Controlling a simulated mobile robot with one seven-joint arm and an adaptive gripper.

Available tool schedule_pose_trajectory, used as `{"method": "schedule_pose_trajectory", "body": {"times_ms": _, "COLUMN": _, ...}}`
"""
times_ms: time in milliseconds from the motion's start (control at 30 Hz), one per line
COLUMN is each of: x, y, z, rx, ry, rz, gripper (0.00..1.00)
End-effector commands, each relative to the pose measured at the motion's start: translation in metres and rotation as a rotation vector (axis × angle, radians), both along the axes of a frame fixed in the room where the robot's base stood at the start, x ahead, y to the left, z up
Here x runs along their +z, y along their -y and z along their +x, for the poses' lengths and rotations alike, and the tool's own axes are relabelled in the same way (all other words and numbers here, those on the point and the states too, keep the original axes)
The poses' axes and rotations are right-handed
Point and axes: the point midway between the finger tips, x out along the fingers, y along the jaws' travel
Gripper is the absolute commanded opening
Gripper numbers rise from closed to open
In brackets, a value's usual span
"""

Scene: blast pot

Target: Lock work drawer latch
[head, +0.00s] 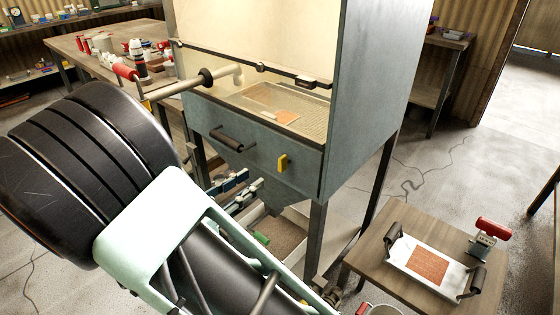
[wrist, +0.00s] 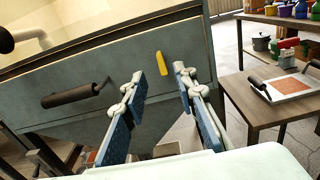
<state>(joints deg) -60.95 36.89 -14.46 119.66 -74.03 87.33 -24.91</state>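The work drawer (head: 250,148) is the grey-blue front panel below the cabinet's window and looks closed. A dark bar handle (head: 232,138) sits on its left part; it also shows in the wrist view (wrist: 70,96). The yellow latch (head: 283,163) is a short upright bar on the panel's right part. In the wrist view the yellow latch (wrist: 161,63) appears between and beyond the fingertips, not touched. My gripper (wrist: 159,80) is open and empty, its blue-padded fingers spread wide. In the head view my gripper (head: 238,188) is below and left of the latch, partly hidden by my arm.
A side table (head: 385,265) at lower right holds a white tray (head: 402,270) with dark handles and a red-topped tool (head: 490,232). A workbench (head: 90,45) with jars stands at the back left. Cabinet legs (head: 316,240) stand below the drawer. Floor to the right is partly clear.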

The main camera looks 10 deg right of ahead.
Motion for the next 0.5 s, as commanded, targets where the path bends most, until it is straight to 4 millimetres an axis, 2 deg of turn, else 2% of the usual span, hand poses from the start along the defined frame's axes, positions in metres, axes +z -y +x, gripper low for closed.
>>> {"method": "schedule_pose_trajectory", "body": {"times_ms": 167, "x": -0.002, "y": 0.004, "z": 0.003, "rx": 0.000, "ry": -0.005, "rz": -0.019, "gripper": 0.26}}
{"method": "schedule_pose_trajectory", "body": {"times_ms": 500, "x": -0.002, "y": 0.053, "z": 0.038, "rx": -0.002, "ry": -0.004, "rz": -0.017, "gripper": 0.26}}
